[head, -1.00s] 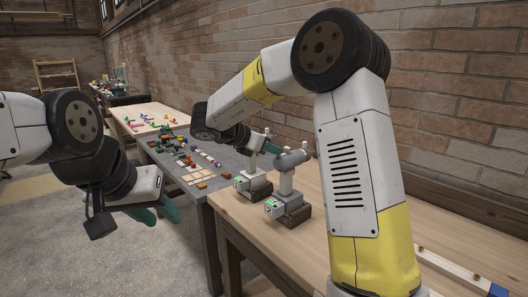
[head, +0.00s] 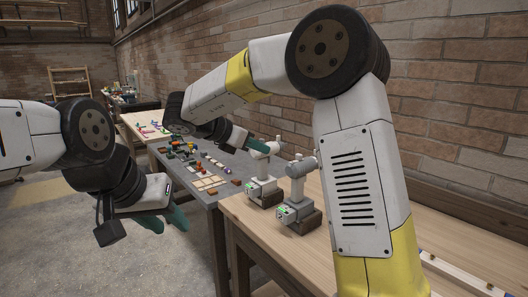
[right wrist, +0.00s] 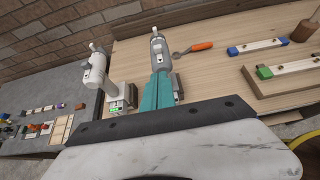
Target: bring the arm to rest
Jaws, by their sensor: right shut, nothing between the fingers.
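My right arm crosses the head view, its elbow raised at upper right. My right gripper (head: 250,144) is partly hidden there behind its own forearm and near the grey devices. In the right wrist view its teal fingers (right wrist: 158,92) are together with nothing between them, and they overlap the foot of a grey device in the picture. My left gripper (head: 166,220) hangs at the left over the floor, its two teal fingers apart and empty.
Two grey devices (head: 263,180) (head: 300,198) stand on the wooden bench (head: 245,222) below my right arm. An orange-handled tool (right wrist: 195,47) lies on it. A grey table (head: 215,168) beyond holds several small blocks. A brick wall (head: 230,70) runs along the right.

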